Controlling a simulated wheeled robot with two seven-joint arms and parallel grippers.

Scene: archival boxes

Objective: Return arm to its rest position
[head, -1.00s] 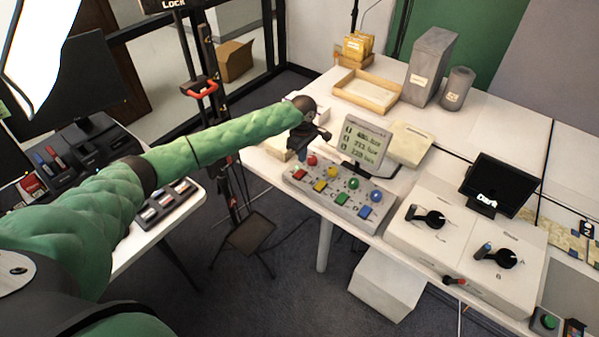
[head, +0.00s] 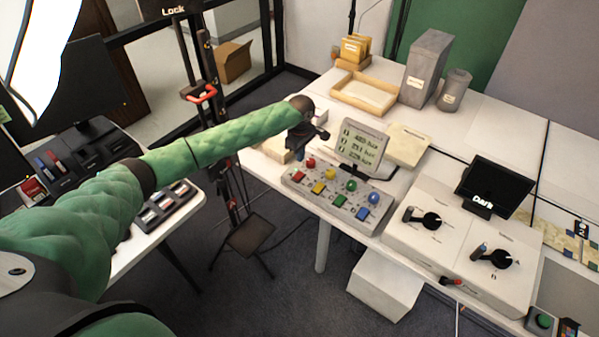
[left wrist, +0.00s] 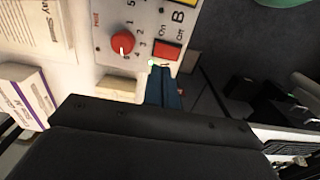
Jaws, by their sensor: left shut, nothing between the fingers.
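My left arm (head: 215,147) is green and padded and reaches from the left over the near edge of the white table. My left gripper (head: 303,146) is dark, shut and empty, beside the left end of a grey control panel (head: 296,185). In the left wrist view its blue-grey fingertips (left wrist: 161,82) are together in front of the panel, close to a red switch button (left wrist: 167,50). A red knob (left wrist: 122,42) is just left of that. I cannot tell whether the fingertips touch the panel. My right gripper is out of view.
A display (head: 362,145) stands behind the panel. Two dial boxes and a dark screen (head: 495,185) are to the right. A wooden tray (head: 345,98) and grey box (head: 428,66) stand farther back.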

